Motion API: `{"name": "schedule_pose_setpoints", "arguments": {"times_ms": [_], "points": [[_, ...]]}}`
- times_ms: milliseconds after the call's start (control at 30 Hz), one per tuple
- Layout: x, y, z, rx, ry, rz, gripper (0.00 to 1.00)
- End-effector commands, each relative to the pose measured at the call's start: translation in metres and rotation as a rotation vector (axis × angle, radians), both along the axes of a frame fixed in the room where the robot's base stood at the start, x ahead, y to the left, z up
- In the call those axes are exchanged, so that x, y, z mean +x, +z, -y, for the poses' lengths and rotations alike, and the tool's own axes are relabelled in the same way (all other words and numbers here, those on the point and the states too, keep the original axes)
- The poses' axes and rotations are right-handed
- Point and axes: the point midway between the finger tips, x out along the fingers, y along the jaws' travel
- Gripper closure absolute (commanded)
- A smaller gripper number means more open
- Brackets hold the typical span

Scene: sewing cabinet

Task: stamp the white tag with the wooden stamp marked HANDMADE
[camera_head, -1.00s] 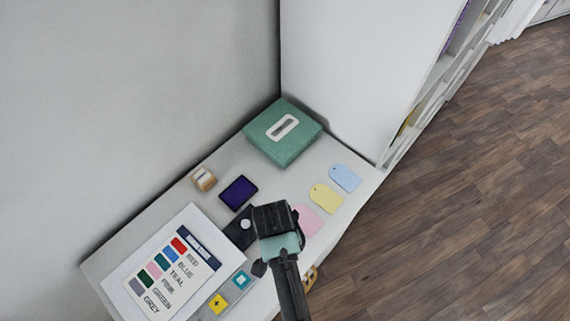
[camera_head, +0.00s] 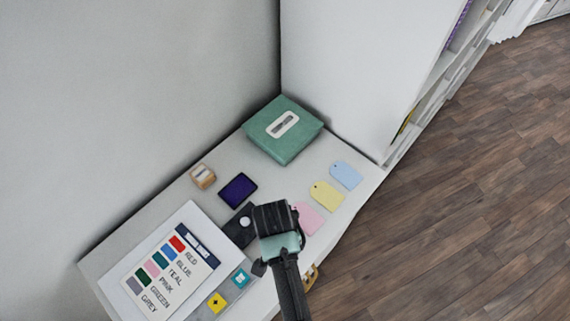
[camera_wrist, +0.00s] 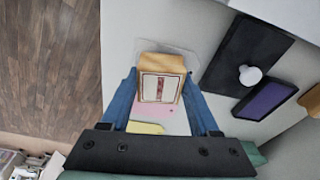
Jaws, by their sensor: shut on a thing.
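My gripper (camera_wrist: 163,100) is shut on a wooden stamp (camera_wrist: 160,86), a pale wood block whose top label has a red mark too small to read. The white tag (camera_wrist: 189,58) shows as a pale rounded outline around the far end of the stamp in the wrist view. The stamp is over the tag; I cannot tell whether they touch. In the head view my gripper (camera_head: 279,228) hides both stamp and tag. A purple ink pad (camera_head: 238,190) lies open on the table, and shows in the wrist view too (camera_wrist: 266,100).
Pink (camera_head: 307,219), yellow (camera_head: 327,194) and blue (camera_head: 346,175) tags lie along the right edge. Another wooden stamp (camera_head: 203,176) stands near the wall. A black panel with a white knob (camera_head: 244,222), a color chart (camera_head: 165,270) and a green box (camera_head: 283,130) are on the table.

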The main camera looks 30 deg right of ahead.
Motion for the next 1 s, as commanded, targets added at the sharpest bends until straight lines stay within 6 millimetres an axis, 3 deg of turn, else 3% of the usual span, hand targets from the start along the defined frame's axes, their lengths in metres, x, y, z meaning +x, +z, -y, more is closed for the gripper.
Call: {"name": "schedule_pose_setpoints", "arguments": {"times_ms": [1000], "points": [[0.0000,-0.0069,-0.0001,0.000,0.000,0.000,0.94]]}}
